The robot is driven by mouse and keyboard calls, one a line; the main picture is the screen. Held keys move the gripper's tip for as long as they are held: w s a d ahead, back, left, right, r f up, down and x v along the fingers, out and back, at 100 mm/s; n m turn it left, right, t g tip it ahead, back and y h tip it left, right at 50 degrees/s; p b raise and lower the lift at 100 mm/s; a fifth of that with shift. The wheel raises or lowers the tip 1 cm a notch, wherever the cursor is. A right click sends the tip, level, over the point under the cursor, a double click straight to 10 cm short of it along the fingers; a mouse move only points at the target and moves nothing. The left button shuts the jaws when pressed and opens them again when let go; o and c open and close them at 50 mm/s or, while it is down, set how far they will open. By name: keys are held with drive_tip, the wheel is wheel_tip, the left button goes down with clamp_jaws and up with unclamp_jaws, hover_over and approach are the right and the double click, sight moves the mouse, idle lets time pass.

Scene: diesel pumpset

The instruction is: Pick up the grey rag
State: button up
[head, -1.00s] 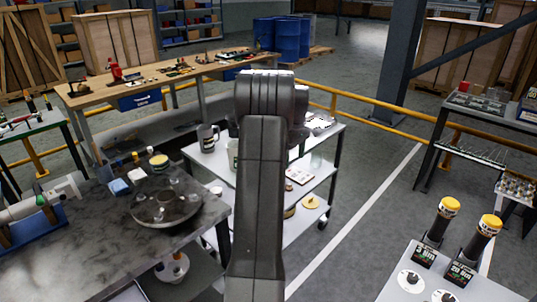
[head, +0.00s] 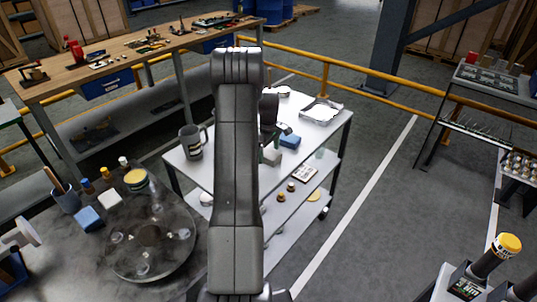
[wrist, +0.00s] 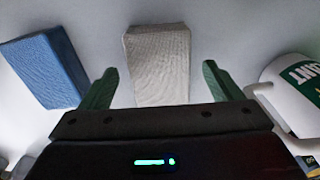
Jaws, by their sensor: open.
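The grey rag (wrist: 158,62) is a folded, light grey textured block on the white top in the wrist view. It lies just ahead of my gripper (wrist: 158,78), between the lines of its two green fingers. The fingers are apart and hold nothing. In the head view the rag (head: 272,157) shows as a small pale patch on the trolley top, beside my arm. My gripper (head: 271,132) is low over the trolley there, partly hidden by my arm.
A blue rag (wrist: 46,68) lies left of the grey one, and a white container with a green label (wrist: 292,88) stands close at right. The trolley (head: 330,130) also bears a grey jug (head: 193,142) and a metal tray (head: 322,110). A workbench (head: 60,240) stands at left.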

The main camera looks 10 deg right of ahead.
sight(268, 153)
drive_tip(key=shift+f, duration=0.3)
drive_tip(key=c, duration=1.1)
drive_tip(key=shift+o, duration=0.2)
drive_tip(key=shift+r, duration=0.15)
wheel_tip(268, 153, up, 10)
drive_tip(key=b, duration=0.2)
drive_tip(key=shift+o, duration=0.6)
drive_tip(key=shift+c, duration=0.2)
